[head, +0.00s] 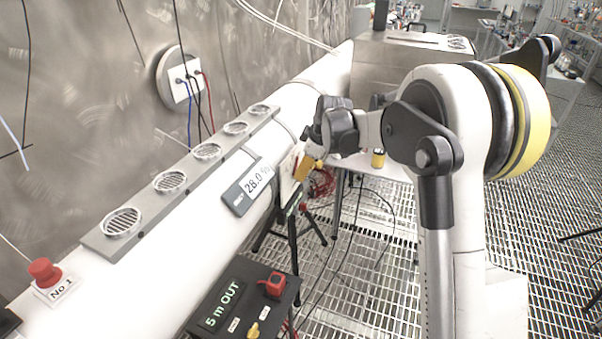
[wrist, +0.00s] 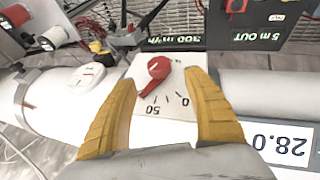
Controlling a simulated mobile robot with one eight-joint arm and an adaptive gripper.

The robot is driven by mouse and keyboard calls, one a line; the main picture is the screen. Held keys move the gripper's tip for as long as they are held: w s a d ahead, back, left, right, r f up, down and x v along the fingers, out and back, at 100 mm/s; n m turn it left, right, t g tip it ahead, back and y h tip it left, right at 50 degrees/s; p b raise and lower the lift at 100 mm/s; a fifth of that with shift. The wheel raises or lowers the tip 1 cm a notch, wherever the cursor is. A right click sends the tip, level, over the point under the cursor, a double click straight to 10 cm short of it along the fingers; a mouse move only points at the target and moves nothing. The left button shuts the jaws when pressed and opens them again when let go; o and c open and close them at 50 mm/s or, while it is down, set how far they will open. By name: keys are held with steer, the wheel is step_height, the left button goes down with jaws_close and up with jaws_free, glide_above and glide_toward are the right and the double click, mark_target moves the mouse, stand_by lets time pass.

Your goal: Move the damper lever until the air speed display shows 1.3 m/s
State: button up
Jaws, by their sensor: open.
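The damper lever (wrist: 159,68) is a red knob with a pointed arm on a white plate (wrist: 175,107) with a printed scale, marked 50 and 0. Its arm points to the lower left in the wrist view, toward the side of the 50. My gripper (wrist: 163,80) is open, its yellow fingers on either side of the lever, with visible gaps. I cannot tell their height over the plate. In the head view my gripper (head: 308,166) hides the lever. A grey display (head: 250,186) reads 28.0, its unit too small to read; it also shows in the wrist view (wrist: 283,143).
A long white duct (head: 185,250) carries a strip of round vents (head: 207,151) and a red button (head: 45,270). A black box (head: 243,302) reading "5 m OUT" has a red switch (head: 273,284). Cables and tripod legs stand below the duct over grating.

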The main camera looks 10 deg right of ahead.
steer(key=shift+v, duration=2.7)
steer(key=s+a+r+m+t+h, duration=0.1)
steer(key=s+r+m, duration=0.2)
steer(key=s, duration=0.7)
steer(key=s+a+r+m, duration=0.1)
steer(key=s+r+m, duration=0.25)
steer(key=s, duration=0.75)
steer(key=s+f+m, duration=0.2)
steer(key=s, duration=0.6)
steer(key=s+f+m+t, duration=0.1)
steer(key=s+f+m, duration=0.2)
steer(key=s, duration=0.4)
steer(key=shift+s+d+f+h+b, duration=0.25)
steer(key=shift+s+d+h+b, duration=0.05)
steer(key=shift+s+d+h, duration=0.1)
